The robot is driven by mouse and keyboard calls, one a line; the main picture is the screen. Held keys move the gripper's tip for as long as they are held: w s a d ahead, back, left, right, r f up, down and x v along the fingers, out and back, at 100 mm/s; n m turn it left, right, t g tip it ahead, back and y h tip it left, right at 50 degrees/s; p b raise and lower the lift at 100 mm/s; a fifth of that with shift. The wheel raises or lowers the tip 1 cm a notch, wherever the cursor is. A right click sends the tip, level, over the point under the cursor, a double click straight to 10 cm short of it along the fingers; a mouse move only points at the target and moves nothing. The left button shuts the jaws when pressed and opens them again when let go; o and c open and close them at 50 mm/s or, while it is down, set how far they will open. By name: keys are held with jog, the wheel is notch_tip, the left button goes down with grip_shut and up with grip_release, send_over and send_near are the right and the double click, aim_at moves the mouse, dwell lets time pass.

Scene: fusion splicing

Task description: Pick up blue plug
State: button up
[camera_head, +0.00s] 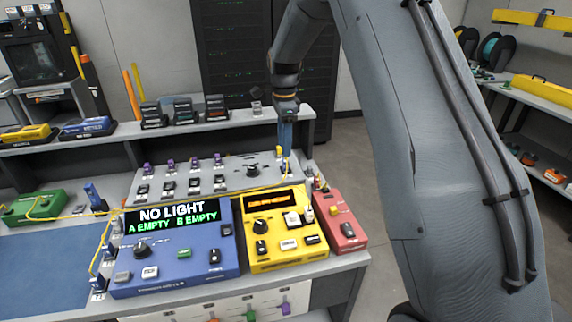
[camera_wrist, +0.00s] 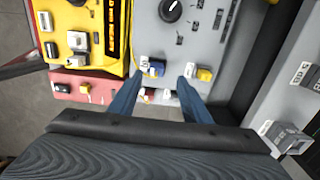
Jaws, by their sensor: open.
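My gripper (camera_wrist: 160,84) is open, with its two blue fingers apart and pointing down at the end of the grey panel (camera_wrist: 190,45). Nothing is held between the fingers. In the wrist view a small blue plug-like piece (camera_wrist: 154,68) sits on the panel just beyond the fingertips. In the head view my gripper (camera_head: 286,135) is over the panel's right end, far from the blue plug-like pieces at left (camera_head: 93,195) and (camera_head: 98,284). I cannot tell which piece is the task's plug.
A blue box (camera_head: 175,262) with a "NO LIGHT" display, a yellow box (camera_head: 285,250) and a red box (camera_head: 340,222) stand side by side in front of the panel. A raised shelf (camera_head: 225,123) runs behind. Yellow cables loop at left. The blue mat (camera_head: 45,265) has free room.

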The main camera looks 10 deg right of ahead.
aim_at(286, 159)
jog(key=f+p, duration=0.1)
jog(key=f, duration=0.2)
jog(key=f+p, duration=0.1)
jog(key=shift+s+d+f+p, duration=0.1)
jog(key=shift+s+f+p, duration=0.2)
jog(key=shift+s+p, duration=0.1)
jog(key=shift+f, duration=0.55)
grip_shut()
notch_tip(286, 159, up, 10)
jog(key=b, duration=0.3)
jog(key=c, duration=0.8)
grip_release()
grip_shut()
